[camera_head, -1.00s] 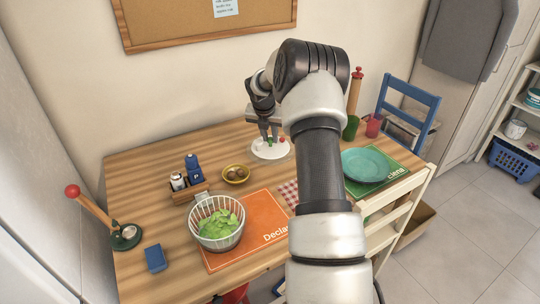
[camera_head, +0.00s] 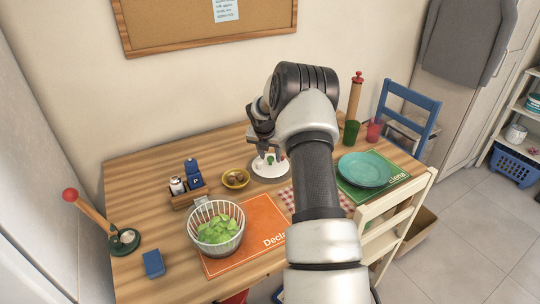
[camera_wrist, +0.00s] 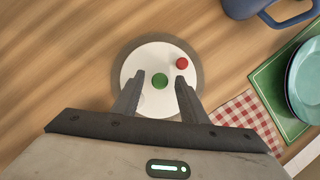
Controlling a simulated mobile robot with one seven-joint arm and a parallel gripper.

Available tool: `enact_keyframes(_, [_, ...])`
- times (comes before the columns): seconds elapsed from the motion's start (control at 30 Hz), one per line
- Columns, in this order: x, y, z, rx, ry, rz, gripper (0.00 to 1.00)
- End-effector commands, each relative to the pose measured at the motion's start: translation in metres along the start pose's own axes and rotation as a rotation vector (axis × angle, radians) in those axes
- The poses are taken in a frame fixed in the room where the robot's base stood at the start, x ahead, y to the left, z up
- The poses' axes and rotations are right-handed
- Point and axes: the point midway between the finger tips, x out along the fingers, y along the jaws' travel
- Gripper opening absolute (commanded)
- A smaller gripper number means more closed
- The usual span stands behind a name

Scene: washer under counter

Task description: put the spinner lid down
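The spinner lid (camera_head: 270,167) is a round white disc near the back middle of the wooden table. It has a green knob (camera_wrist: 160,82) at its centre and a red knob (camera_wrist: 182,63) near its rim. A dark ring surrounds it; whether it rests fully on the table cannot be told. My gripper (camera_head: 268,150) is directly over the lid. In the wrist view its two fingers (camera_wrist: 160,78) stand on either side of the green knob, with a visible gap on both sides. The salad spinner basket (camera_head: 216,228), with green leaves in it, stands at the front left.
An orange placemat (camera_head: 262,212) lies beside the basket. A yellow bowl (camera_head: 235,186) and a condiment caddy (camera_head: 190,197) stand left of the lid. A teal plate (camera_head: 368,168) on a green placemat (camera_head: 398,172) and a green cup (camera_head: 351,133) are at the right.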

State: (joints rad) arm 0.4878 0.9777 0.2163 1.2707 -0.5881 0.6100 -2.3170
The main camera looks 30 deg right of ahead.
Motion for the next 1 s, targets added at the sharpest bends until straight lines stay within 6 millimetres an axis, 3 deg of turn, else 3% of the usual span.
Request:
enact_keyframes(0.37, [-0.009,0.0,0.002,0.0,-0.001,0.001,0.39])
enact_keyframes(0.8, [-0.097,-0.001,0.003,0.0,-0.002,0.0,0.39])
enact_keyframes(1.0, [-0.119,0.0,0.002,0.0,-0.001,0.001,0.39])
